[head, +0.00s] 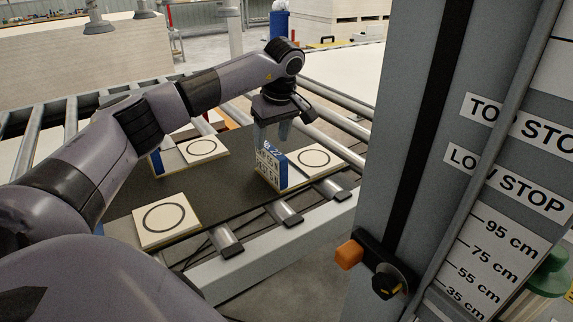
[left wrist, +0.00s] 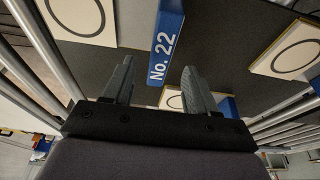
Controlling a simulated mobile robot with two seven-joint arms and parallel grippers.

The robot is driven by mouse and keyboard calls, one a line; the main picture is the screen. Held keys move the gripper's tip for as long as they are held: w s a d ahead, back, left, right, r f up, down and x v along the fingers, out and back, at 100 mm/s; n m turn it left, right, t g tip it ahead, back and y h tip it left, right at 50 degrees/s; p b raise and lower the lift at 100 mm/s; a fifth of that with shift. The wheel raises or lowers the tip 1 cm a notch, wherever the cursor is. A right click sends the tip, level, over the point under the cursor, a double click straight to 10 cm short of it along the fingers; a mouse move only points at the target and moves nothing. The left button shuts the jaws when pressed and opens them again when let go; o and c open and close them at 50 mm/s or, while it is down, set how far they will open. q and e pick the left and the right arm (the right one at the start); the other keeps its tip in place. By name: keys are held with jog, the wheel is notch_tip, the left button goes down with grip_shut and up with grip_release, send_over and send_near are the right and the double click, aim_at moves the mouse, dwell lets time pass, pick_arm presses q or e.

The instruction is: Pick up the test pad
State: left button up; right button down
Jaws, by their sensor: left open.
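Several square cream pads, each with a black ring, lie on a dark mat on the roller conveyor. In the head view one pad (head: 165,224) is nearest, one pad (head: 203,148) lies farther back, and one pad (head: 314,158) is at the right. An upright blue plate marked No. 22 (head: 272,165) stands at the left edge of the right pad. My left gripper (head: 272,138) is open, pointing down at the blue plate. In the left wrist view the No. 22 plate (left wrist: 167,42) shows between and ahead of the open fingers (left wrist: 157,65). Which pad is the test pad is not marked clearly.
A grey post (head: 405,150) with height-scale labels and an orange knob (head: 349,255) stands close on the right. Conveyor rollers (head: 288,213) edge the mat. A pale stack (head: 80,60) is at the back left. Bare mat (head: 225,190) lies between the pads.

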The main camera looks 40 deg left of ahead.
aim_at(271, 148)
pick_arm(q)
jog(key=x, duration=0.6)
jog(key=shift+d+f, duration=0.2)
jog(key=shift+f, duration=0.05)
jog(key=shift+f, duration=0.2)
dwell(0.4)
grip_shut()
jog(key=shift+r, duration=0.1)
